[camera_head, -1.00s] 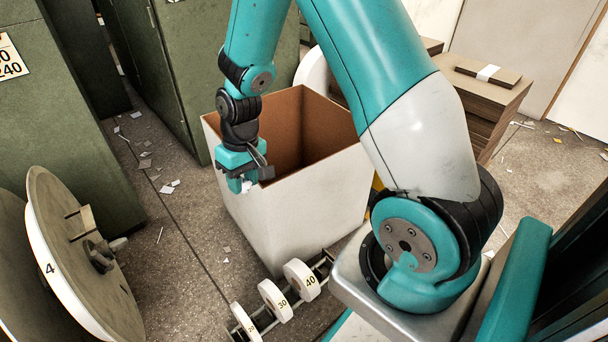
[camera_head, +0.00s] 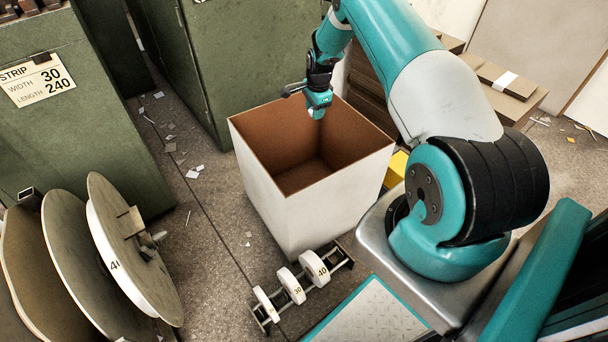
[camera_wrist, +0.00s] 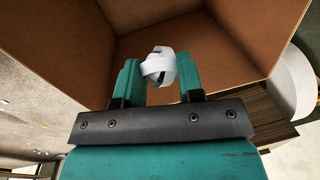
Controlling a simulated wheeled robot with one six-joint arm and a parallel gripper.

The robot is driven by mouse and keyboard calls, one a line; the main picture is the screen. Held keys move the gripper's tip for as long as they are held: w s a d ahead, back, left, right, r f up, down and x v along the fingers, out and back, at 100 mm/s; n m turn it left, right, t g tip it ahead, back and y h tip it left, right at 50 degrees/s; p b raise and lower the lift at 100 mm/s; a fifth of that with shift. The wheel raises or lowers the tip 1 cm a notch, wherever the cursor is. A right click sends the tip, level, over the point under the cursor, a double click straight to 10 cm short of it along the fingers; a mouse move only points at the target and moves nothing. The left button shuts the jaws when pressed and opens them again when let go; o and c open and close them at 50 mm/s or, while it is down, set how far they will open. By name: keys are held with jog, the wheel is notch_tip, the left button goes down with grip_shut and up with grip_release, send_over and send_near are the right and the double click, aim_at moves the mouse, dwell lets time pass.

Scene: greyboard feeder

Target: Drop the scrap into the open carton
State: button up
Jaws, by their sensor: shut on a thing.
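The open carton (camera_head: 310,205) is a large box, white outside and brown inside, standing on the floor in the middle of the head view. Its brown inner wall (camera_wrist: 215,45) fills most of the wrist view. My gripper (camera_head: 317,112) is over the carton's opening, towards its far side. In the wrist view my gripper (camera_wrist: 160,75) is shut on the scrap (camera_wrist: 158,66), a small crumpled white curl between the two teal fingertips.
Green cabinets (camera_head: 235,60) stand behind and left. Large reels (camera_head: 135,250) stand at the lower left. A rack of numbered white rolls (camera_head: 303,283) lies before the carton. Stacked brown boards (camera_head: 500,95) are at the back right. Paper bits litter the floor.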

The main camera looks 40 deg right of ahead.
jog(key=shift+f+b, duration=2)
jog(key=shift+f, duration=1)
jog(key=o, duration=1)
jog(key=shift+r, duration=0.1)
jog(key=r+p, duration=0.1)
jog(key=r, duration=0.4)
jog(key=s+r+p, duration=0.1)
jog(key=r, duration=0.5)
jog(key=s+r+p, duration=0.1)
jog(key=r, duration=0.5)
jog(key=shift+s+a+r+p, duration=0.1)
jog(key=shift+a+p, duration=0.15)
jog(key=shift+p, duration=0.05)
